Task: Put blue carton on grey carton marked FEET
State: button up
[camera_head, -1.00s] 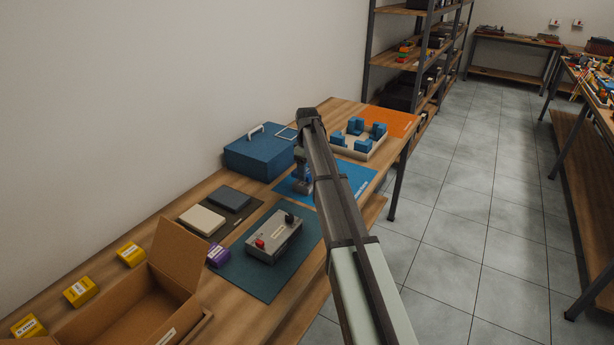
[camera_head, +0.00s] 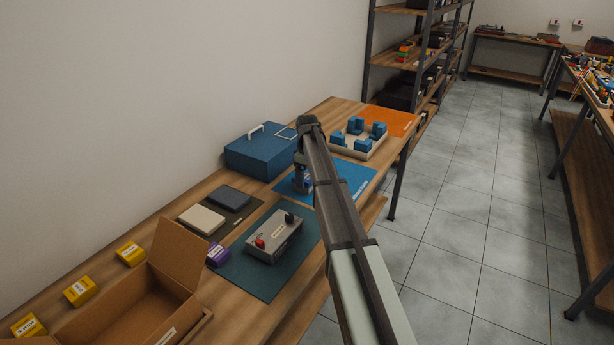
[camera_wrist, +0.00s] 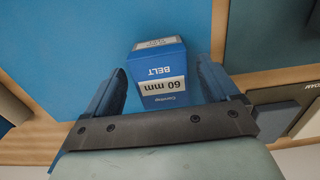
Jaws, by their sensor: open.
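The blue carton (camera_wrist: 163,82), printed BELT 60 mm, lies between the two open fingers of my gripper (camera_wrist: 162,66) in the wrist view. I cannot tell whether either finger touches it. In the head view my gripper (camera_head: 302,180) is low over the blue mat (camera_head: 352,178), and my arm partly hides that spot. I cannot make out the word FEET on anything in either view, so I cannot identify the grey carton.
A blue case (camera_head: 260,152) stands behind my gripper. A grey box with knobs (camera_head: 274,237) rests on a teal mat, beside a purple carton (camera_head: 218,255). A tray of blue blocks (camera_head: 358,140) is farther back. An open cardboard box (camera_head: 130,300) and yellow cartons (camera_head: 80,291) are front left.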

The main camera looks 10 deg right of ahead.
aim_at(307, 178)
jog(key=shift+r, duration=0.1)
notch_tip(307, 178, up, 12)
dwell(0.6)
